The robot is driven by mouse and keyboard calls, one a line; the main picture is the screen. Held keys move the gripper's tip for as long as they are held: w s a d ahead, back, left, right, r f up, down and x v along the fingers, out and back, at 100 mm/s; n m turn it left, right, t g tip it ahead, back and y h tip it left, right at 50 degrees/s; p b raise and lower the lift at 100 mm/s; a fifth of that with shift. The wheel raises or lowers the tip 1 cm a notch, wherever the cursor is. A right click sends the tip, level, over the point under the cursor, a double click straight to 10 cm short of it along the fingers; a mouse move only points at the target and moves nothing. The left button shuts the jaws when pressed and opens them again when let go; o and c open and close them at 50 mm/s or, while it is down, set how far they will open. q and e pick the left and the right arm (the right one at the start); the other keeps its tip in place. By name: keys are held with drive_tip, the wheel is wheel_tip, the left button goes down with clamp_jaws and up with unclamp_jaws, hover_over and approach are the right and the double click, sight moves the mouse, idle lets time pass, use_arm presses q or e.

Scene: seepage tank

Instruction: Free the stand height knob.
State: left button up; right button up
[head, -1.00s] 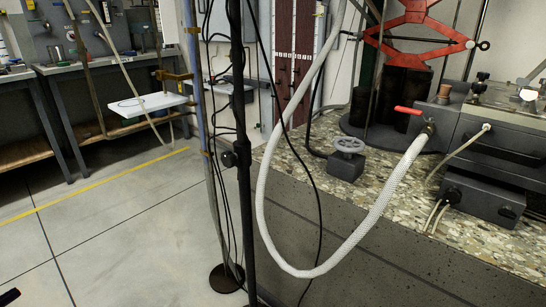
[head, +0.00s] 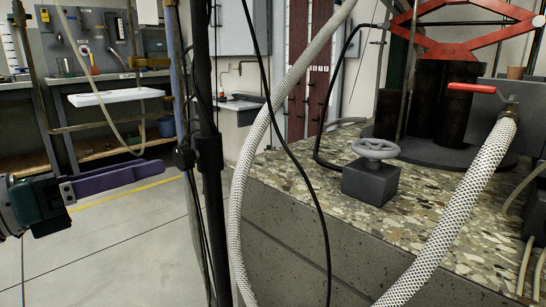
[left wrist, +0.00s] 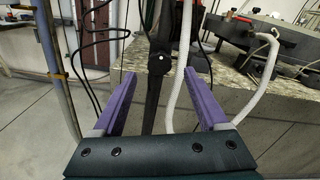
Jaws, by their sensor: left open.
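The black stand pole (head: 212,210) rises upright in front of the stone-topped bench. Its dark height knob (head: 184,157) sticks out to the left of a collar on the pole. In the left wrist view the knob (left wrist: 159,63) faces me as a dark disc with a pale centre spot. My left gripper (head: 158,170) comes in from the left with purple fingers, open and empty, its tips left of the knob and apart from it. In the left wrist view the knob shows between the two spread fingers (left wrist: 160,74). My right gripper is not in view.
A white braided hose (head: 245,160) hangs close to the right of the pole, and a thin black cable (head: 297,155) loops nearby. The bench (head: 290,170) carries a grey valve wheel (head: 375,150). Open floor (head: 110,250) lies left.

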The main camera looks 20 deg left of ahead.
sight(177, 157)
use_arm(q)
drive_tip(key=shift+x, duration=2.8)
clamp_jaws()
